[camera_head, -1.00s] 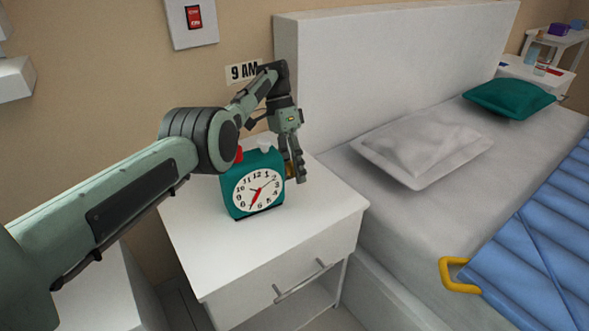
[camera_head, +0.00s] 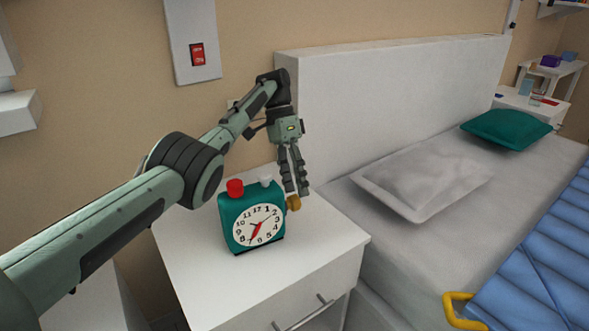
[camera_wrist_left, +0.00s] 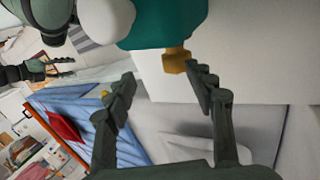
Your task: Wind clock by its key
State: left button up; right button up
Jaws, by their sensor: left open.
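A teal alarm clock (camera_head: 228,212) with a white dial stands upright on the white nightstand. It has a red button (camera_head: 235,187) and a white button (camera_head: 265,181) on top. The yellow-brown key (camera_head: 293,203) sticks out of its right side; the key also shows in the left wrist view (camera_wrist_left: 175,61). My left gripper (camera_head: 296,192) points down just above the key, open, and holds nothing. In the left wrist view its fingertips (camera_wrist_left: 163,78) are spread, with the key near the right one. My right gripper (camera_wrist_left: 66,67) is small at the left there, fingers apart.
The nightstand top (camera_head: 325,235) is clear around the clock. The headboard (camera_head: 380,105) and the bed with a white pillow (camera_head: 420,185) stand to the right.

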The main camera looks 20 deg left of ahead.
aim_at(294, 196)
pick_arm(q)
jog(key=shift+s+r, duration=0.1)
jog(key=shift+r, duration=1.9)
